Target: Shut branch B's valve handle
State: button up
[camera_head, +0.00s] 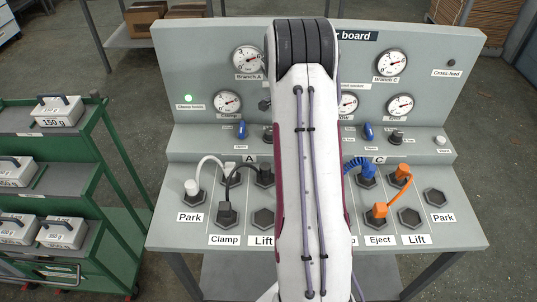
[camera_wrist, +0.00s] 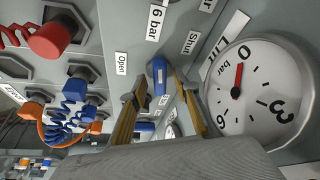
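A blue valve handle (camera_wrist: 158,76) shows in the wrist view on the grey panel, between the "Open" and "Shut" labels; no branch letter is readable beside it. My gripper (camera_wrist: 158,92) is open, with its two yellowish fingers on either side of this handle. I cannot tell whether a finger touches it. In the head view my arm covers the middle of the board, hiding branch B's part and my gripper. Blue handles of neighbouring branches show left (camera_head: 241,129) and right (camera_head: 368,131) of my arm.
A round gauge (camera_wrist: 262,92) sits close right of the fingers in the wrist view, its red needle near 0. A green shelf cart (camera_head: 100,150) stands left of the board.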

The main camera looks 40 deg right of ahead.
jog(key=shift+s+n+t, duration=0.1)
jog(key=shift+n+t, duration=0.55)
jog(key=shift+n, duration=1)
jog(key=shift+s+n+t, duration=0.1)
jog(key=shift+n+t, duration=0.55)
jog(key=shift+n, duration=1)
jog(key=shift+s+d+n+t+y, duration=0.1)
jog(key=shift+n+t+y, duration=0.3)
jog(key=shift+n, duration=1.25)
jog(key=shift+n+t+y, duration=0.1)
jog(key=shift+n+t, duration=0.6)
jog(key=shift+n, duration=0.95)
jog(key=shift+g+y, duration=0.4)
jog(key=shift+y, duration=0.1)
jog(key=s+a+r, duration=0.4)
jog(key=a+r, duration=0.1)
jog(key=shift+s+r, duration=0.15)
jog(key=shift+s, duration=0.05)
jog(key=s+a+r, duration=0.1)
jog(key=a+r, duration=0.2)
jog(key=a, duration=0.4)
jog(key=s+a+r+n, duration=0.1)
jog(key=s+a+r, duration=0.1)
jog(key=a, duration=0.5)
jog(key=s+a+r+n+y, duration=0.1)
jog(key=s+a+r, duration=0.1)
jog(key=a, duration=0.6)
jog(key=shift+s+r+g, duration=0.2)
jog(key=shift+r+g, duration=0.1)
jog(key=shift+r, duration=0.5)
